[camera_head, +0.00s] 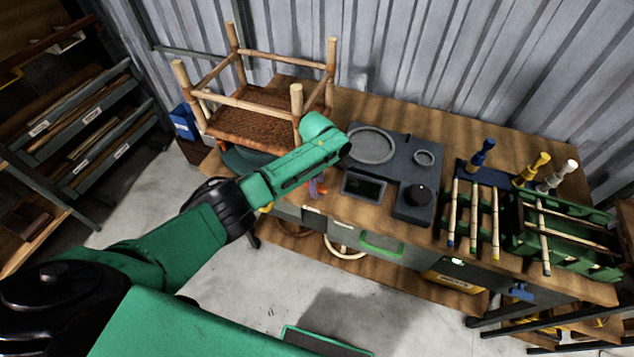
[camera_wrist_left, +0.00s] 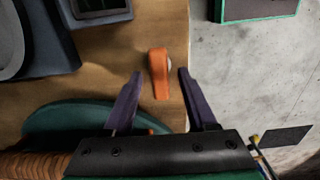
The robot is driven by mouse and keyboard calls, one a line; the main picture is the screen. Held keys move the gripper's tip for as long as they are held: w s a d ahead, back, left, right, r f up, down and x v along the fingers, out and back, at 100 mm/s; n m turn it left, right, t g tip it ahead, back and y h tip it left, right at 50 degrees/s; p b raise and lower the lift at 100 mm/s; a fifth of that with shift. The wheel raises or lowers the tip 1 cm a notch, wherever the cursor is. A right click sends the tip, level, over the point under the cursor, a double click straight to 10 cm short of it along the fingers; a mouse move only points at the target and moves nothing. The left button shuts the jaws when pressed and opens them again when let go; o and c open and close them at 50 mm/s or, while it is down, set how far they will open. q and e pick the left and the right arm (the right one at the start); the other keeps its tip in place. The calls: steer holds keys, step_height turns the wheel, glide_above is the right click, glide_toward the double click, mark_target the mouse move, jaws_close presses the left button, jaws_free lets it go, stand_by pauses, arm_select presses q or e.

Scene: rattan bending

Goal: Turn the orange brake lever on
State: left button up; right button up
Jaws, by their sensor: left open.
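The orange brake lever (camera_wrist_left: 159,75) shows in the left wrist view, near the bench's edge, with a pale round part at its right side. My left gripper (camera_wrist_left: 160,72) is open, with one dark purple finger on each side of the lever. Gaps show between the lever and both fingers, so it is not gripped. In the head view my left gripper (camera_head: 317,187) is small and mostly hidden by my green forearm, at the front edge of the bench; the lever is hard to make out there. My right gripper is not in view.
The wooden bench (camera_head: 290,90) carries a rattan stool (camera_head: 255,115), a dark control panel (camera_head: 385,150) and a green crate (camera_head: 570,245) with sticks. A teal round part (camera_wrist_left: 70,125) lies beside the left finger. Grey floor (camera_wrist_left: 250,70) is open beyond the bench edge.

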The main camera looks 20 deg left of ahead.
arm_select(q)
jaws_close()
steer(key=shift+m, duration=0.3)
steer(key=shift+m+p, duration=0.4)
steer(key=shift+m, duration=0.8)
steer(key=m, duration=0.5)
steer(key=shift+p, duration=0.35)
steer(key=m, duration=0.9)
steer(key=shift+w+m, duration=0.1)
steer(key=shift+m, duration=0.3)
